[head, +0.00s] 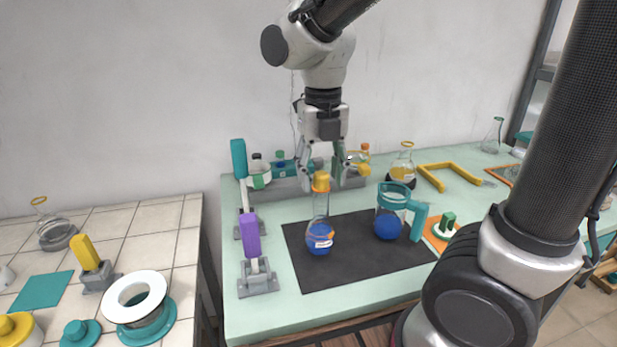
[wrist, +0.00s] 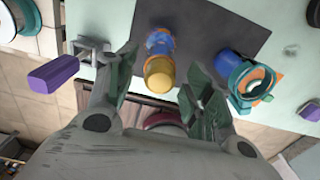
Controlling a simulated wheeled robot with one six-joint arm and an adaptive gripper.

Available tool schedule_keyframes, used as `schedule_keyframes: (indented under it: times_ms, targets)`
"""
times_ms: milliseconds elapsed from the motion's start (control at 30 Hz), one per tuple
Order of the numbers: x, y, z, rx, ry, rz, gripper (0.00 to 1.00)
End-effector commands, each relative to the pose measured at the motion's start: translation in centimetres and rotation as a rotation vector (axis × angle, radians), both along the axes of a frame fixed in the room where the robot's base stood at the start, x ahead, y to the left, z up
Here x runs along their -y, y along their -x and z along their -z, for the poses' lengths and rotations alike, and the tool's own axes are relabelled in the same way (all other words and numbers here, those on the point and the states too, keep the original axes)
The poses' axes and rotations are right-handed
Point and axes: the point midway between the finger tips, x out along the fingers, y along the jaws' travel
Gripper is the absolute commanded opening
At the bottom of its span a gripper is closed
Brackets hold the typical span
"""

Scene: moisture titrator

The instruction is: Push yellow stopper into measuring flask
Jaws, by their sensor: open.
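The measuring flask (head: 320,232) stands upright on the black mat, with blue liquid in its round bottom and a tall clear neck. The yellow stopper (head: 321,181) sits at the top of the neck; how deep it sits cannot be told. In the wrist view the yellow stopper (wrist: 159,75) shows between the fingers, with the flask (wrist: 160,42) beyond it. My gripper (head: 334,181) points down behind and around the height of the stopper in the head view. Its fingers (wrist: 160,88) are spread apart, and neither visibly touches the stopper.
A teal-handled jug (head: 397,209) with blue liquid stands right of the flask on the black mat (head: 340,272). Purple (head: 250,235) and teal (head: 239,158) handled stands are at left. Bottles and a yellow-liquid flask (head: 402,172) stand behind. The mat's front is clear.

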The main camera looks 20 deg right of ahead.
Motion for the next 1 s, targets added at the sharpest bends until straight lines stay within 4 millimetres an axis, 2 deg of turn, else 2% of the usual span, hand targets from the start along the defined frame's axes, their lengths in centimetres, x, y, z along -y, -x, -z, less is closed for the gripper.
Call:
schedule_keyframes:
  times_ms: [267, 1000]
  targets:
    - [0.0, 0.0, -0.1, 0.001, 0.0, 0.0, 0.52]
    - [0.0, 0.0, -3.1, 0.001, 0.0, 0.0, 0.52]
